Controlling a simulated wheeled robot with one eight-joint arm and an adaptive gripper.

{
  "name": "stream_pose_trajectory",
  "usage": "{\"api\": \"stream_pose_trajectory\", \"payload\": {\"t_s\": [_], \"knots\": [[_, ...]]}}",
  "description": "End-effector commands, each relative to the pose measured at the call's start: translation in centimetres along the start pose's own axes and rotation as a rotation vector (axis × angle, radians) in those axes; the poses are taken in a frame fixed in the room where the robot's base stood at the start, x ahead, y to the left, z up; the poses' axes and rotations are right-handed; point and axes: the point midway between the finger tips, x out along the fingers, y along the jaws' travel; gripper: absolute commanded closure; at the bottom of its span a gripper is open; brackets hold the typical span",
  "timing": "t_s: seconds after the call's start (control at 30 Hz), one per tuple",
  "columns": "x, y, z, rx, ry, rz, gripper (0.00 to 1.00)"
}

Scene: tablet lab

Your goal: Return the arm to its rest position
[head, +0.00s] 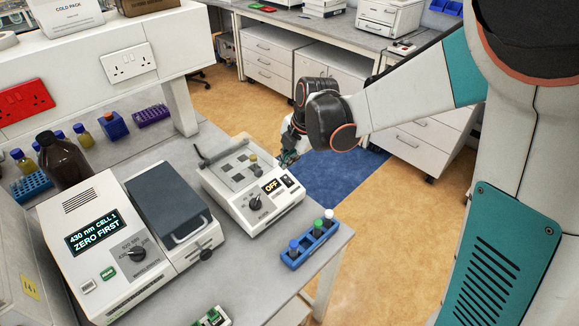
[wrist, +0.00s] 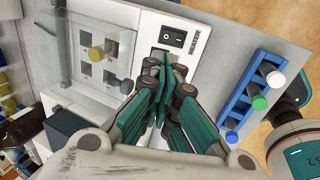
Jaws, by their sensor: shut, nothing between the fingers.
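My gripper (head: 288,155) is at the end of my arm, which reaches in from the right in the head view. It is over the right back part of the white heater unit (head: 268,213), near the bench edge. In the wrist view my gripper (wrist: 163,80) has its teal fingers together, with nothing between them. Behind the fingertips lies the white panel with a black rocker switch (wrist: 172,38) and the label HEATER. I cannot tell whether the fingers touch the panel. The heater's display (head: 272,186) reads OFF in the head view.
A blue rack (head: 310,248) with several capped vials stands at the bench's front right edge. A spectrophotometer (head: 110,245) reading ZERO FIRST stands left of the heater. A dark brown bottle (head: 62,160) and a shelf stand behind. Open floor (head: 400,230) lies right of the bench.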

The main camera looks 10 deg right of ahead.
Motion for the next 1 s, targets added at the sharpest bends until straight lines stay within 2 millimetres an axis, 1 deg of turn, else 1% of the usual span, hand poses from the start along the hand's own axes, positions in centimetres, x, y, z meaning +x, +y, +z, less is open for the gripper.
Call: {"api": "stream_pose_trajectory", "payload": {"t_s": [0.03, 0.2, 0.33, 0.57, 0.67, 0.77, 0.9, 1.0], "knots": [[-1.3, 0.1, 0.1, 0.001, -0.001, 0.000, 1.00], [-3.5, 0.4, 0.1, 0.002, -0.001, 0.000, 1.00], [-4.3, 0.5, 0.1, 0.002, -0.001, 0.001, 1.00], [-4.8, 0.2, 0.1, 0.032, -0.006, 0.003, 1.00], [-5.8, -0.7, -0.1, 0.128, -0.022, 0.014, 1.00], [-7.4, -2.4, -0.4, 0.296, -0.045, 0.033, 1.00], [-9.6, -5.3, -1.1, 0.580, -0.079, 0.077, 1.00], [-10.9, -7.4, -1.6, 0.784, -0.095, 0.115, 1.00]]}}
